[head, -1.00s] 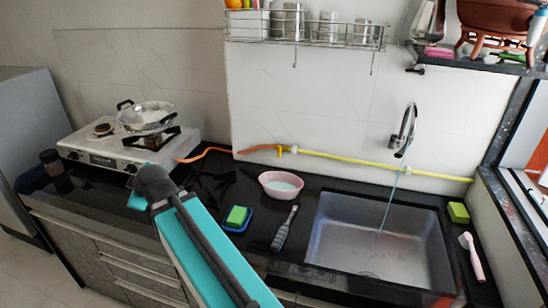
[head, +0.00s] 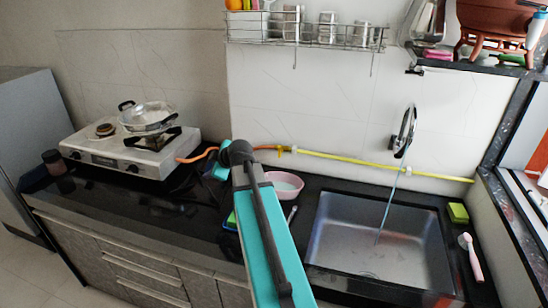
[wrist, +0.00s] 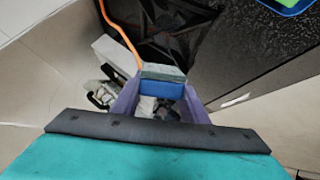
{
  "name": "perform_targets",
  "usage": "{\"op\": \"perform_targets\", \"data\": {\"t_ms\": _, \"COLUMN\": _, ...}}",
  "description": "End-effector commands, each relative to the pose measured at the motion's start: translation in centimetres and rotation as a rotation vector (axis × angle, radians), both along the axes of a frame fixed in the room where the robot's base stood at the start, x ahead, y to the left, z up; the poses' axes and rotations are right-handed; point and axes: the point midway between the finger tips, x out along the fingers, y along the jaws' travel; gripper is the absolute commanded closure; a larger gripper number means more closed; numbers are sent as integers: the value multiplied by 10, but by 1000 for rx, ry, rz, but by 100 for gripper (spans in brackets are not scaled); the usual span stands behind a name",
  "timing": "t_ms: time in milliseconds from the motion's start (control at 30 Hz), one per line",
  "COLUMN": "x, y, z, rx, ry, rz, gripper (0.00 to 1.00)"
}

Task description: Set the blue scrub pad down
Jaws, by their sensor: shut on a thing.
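In the wrist view my gripper (wrist: 163,84) is shut on the blue scrub pad (wrist: 162,90), a blue block with a grey-green face at its far end. The purple fingers press on its left and right sides. The pad is held with the dark counter and black stand behind it; its height above them is hard to tell.
A blue tray (head: 230,219) is partly hidden by my arm, with a pink bowl (head: 287,185) beyond. The sink (head: 380,240) with running water is on the right, the stove (head: 130,150) on the left. The counter (head: 150,212) between stove and arm is mostly clear.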

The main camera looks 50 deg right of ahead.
Motion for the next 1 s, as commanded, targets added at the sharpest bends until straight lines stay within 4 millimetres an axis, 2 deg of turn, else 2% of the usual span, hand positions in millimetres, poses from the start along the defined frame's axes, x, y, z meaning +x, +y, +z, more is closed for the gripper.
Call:
{"op": "perform_targets", "data": {"t_ms": 33, "x": -3, "y": -18, "z": 0, "rx": 1, "ry": 1, "rz": -5, "gripper": 84}}
{"op": "perform_targets", "data": {"t_ms": 100, "x": -8, "y": -37, "z": -1, "rx": 0, "ry": 2, "rz": -6, "gripper": 84}}
{"op": "perform_targets", "data": {"t_ms": 367, "x": -33, "y": -109, "z": -4, "rx": 1, "ry": 2, "rz": -6, "gripper": 84}}
{"op": "perform_targets", "data": {"t_ms": 700, "x": -79, "y": -202, "z": -3, "rx": 1, "ry": 0, "rz": -10, "gripper": 84}}
{"op": "perform_targets", "data": {"t_ms": 833, "x": -95, "y": -228, "z": -3, "rx": -1, "ry": 2, "rz": -10, "gripper": 84}}
{"op": "perform_targets", "data": {"t_ms": 1000, "x": -108, "y": -247, "z": -2, "rx": 0, "ry": 2, "rz": -11, "gripper": 84}}
